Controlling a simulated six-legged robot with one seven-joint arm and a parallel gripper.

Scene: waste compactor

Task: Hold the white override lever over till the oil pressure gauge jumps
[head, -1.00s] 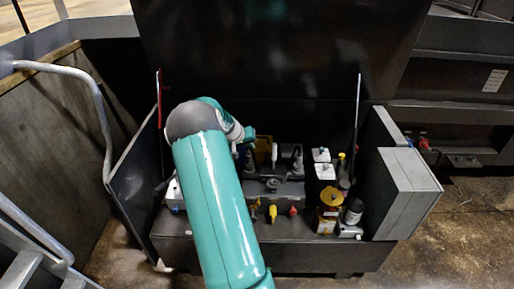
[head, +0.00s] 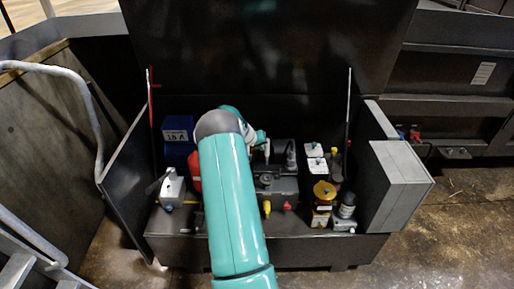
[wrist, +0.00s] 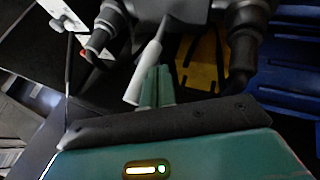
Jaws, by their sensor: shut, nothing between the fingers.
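The white override lever (wrist: 150,65) shows in the wrist view as a pale slanted rod coming from a dark housing. In the head view, a thin white upright piece (head: 267,149) beside my gripper appears to be the same lever. My gripper (wrist: 157,88) is shut and empty, its teal fingers just right of the lever's free end, touching or very close; I cannot tell which. In the head view my gripper (head: 259,137) is small and partly hidden by my arm. I cannot make out the oil pressure gauge in either view.
Dark fittings (wrist: 247,40) and a yellow plate (wrist: 200,62) lie close around the lever. In the head view, white-capped boxes (head: 315,158) and an amber filter (head: 323,195) stand right. A blue box (head: 178,132) and grey switch box (head: 173,187) stand left. The raised lid (head: 260,50) is behind.

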